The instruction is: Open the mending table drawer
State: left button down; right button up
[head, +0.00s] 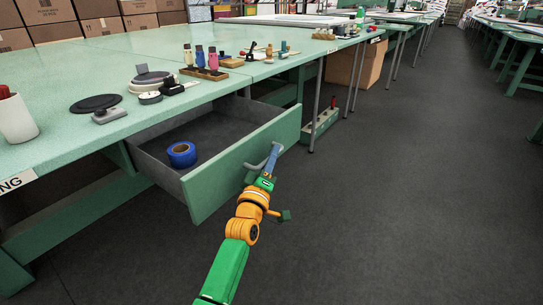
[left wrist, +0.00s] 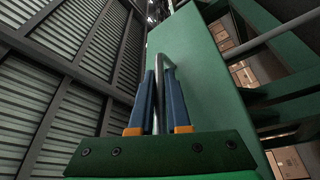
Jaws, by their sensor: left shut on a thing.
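The mending table (head: 125,62) is pale green and runs along the left of the head view. Its drawer (head: 215,189) is pulled well out, with its grey inside showing. A roll of blue tape (head: 182,154) lies in the drawer. My left gripper (head: 272,160) is at the drawer front, shut on the metal bar handle (head: 279,150). In the left wrist view the blue fingers (left wrist: 160,100) stand on either side of the handle (left wrist: 158,70), with the green drawer front (left wrist: 195,75) behind. My right gripper is in neither view.
Small bottles in a wooden holder (head: 206,72), a black disc (head: 95,103) and a white cup (head: 16,120) stand on the tabletop. The dark floor (head: 400,200) to the right is clear.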

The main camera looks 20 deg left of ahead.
pick_arm(q)
jog(key=c, duration=0.9)
grip_release()
jog(key=shift+s, duration=0.2)
jog(key=p+v, duration=0.2)
jog(key=v, duration=0.4)
jog(key=shift+s+f, duration=0.15)
jog(key=shift+s, duration=0.15)
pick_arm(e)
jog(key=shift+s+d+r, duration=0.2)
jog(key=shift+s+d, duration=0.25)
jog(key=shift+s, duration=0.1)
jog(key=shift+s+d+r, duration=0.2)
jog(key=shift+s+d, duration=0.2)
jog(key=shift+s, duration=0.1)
